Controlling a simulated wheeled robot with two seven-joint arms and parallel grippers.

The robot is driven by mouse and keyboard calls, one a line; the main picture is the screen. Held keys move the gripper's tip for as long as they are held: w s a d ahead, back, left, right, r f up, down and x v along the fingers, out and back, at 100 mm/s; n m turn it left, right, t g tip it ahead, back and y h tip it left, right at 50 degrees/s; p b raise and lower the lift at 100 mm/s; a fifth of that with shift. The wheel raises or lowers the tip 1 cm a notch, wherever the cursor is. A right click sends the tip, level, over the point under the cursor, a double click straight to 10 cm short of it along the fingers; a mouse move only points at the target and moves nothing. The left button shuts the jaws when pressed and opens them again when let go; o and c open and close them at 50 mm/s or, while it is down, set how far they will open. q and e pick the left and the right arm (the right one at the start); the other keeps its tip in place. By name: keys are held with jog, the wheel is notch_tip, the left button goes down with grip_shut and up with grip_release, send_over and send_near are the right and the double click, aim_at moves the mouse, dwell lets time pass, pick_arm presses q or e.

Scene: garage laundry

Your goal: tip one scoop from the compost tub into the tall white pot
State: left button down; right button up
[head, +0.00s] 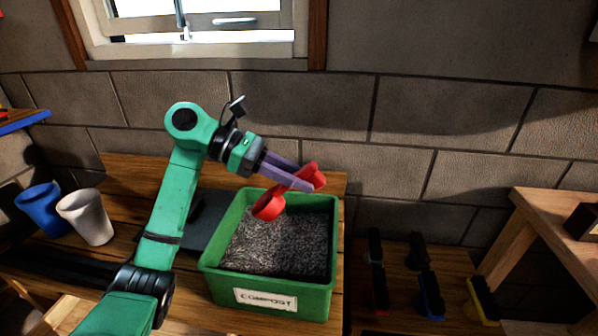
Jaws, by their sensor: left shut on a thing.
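The green compost tub (270,290) stands on the wooden bench, labelled COMPOST and holding dark, grainy compost (275,245). My left gripper (315,185) is shut on a red scoop (268,205) and holds it above the tub's back part. The scoop's cup hangs to the lower left of its handle; I cannot tell whether it holds compost. The tall white pot (86,217) stands upright on the bench at the left. My right gripper is not in view.
A blue pot (42,209) stands just left of the white pot. A dark flat mat (203,222) lies left of the tub, partly behind my arm. Several dark-handled tools (425,280) lie low at the right. A brick wall and window are behind.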

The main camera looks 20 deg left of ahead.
aim_at(308, 165)
pick_arm(q)
notch_tip(308, 165, down, 10)
jog(key=b, duration=0.9)
jog(key=shift+s+f+b, duration=0.15)
jog(key=shift+f+b, duration=0.05)
jog(key=shift+b, duration=0.1)
notch_tip(308, 165, up, 14)
jog(key=p, duration=1)
jog(key=shift+r+p, duration=0.1)
jog(key=shift+p, duration=0.3)
